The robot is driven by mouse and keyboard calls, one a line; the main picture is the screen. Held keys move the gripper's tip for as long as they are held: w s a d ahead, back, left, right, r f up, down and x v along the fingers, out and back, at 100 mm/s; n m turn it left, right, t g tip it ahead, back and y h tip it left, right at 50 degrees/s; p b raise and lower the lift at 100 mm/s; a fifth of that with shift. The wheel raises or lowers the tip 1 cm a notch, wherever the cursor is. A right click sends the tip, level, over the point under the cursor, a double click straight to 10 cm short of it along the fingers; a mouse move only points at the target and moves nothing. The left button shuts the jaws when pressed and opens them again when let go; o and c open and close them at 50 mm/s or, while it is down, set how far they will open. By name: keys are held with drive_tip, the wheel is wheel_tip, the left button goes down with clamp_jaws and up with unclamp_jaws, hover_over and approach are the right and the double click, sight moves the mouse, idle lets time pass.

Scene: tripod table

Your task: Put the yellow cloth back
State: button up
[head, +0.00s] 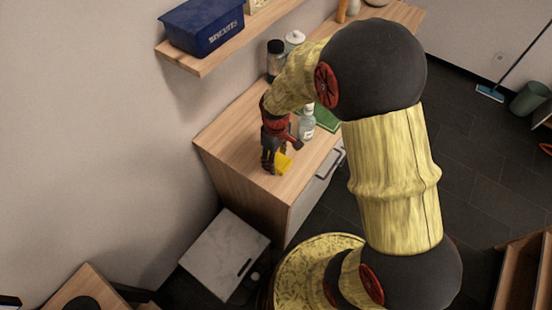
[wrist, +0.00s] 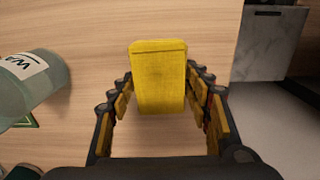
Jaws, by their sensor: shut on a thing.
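The yellow cloth (wrist: 158,78) is a small folded block in the middle of the wrist view. My gripper (wrist: 160,92) is shut on it, with a finger on each side. In the head view the cloth (head: 283,163) shows as a yellow patch at the lower end of my gripper (head: 275,160), over the left part of the wooden counter (head: 228,138). Whether the cloth touches the counter or is held just above it I cannot tell. My gripper hides part of the cloth in the head view.
A clear bottle (head: 307,124) and a green board (head: 327,117) are right of my gripper. A dark jar (head: 275,60) and a white-lidded jar (head: 294,39) stand behind. A shelf (head: 205,63) with a blue biscuit tin (head: 203,24) is above. The counter's left end is clear.

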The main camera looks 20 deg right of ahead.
drive_tip(key=o, duration=1.1)
drive_tip(key=shift+f, duration=0.1)
wheel_tip(320, 180, up, 12)
drive_tip(key=p, duration=0.3)
wheel_tip(320, 180, up, 13)
drive_tip(key=m+t, duration=0.2)
drive_tip(key=m, duration=0.1)
hover_over(276, 160)
drive_tip(key=s, duration=0.6)
drive_tip(key=s+r+m+t, duration=0.3)
drive_tip(key=s+r, duration=0.5)
drive_tip(key=s, duration=0.3)
drive_tip(key=shift+s+m+t, duration=0.2)
drive_tip(key=shift+m+t, duration=0.1)
drive_tip(key=shift+m, duration=0.1)
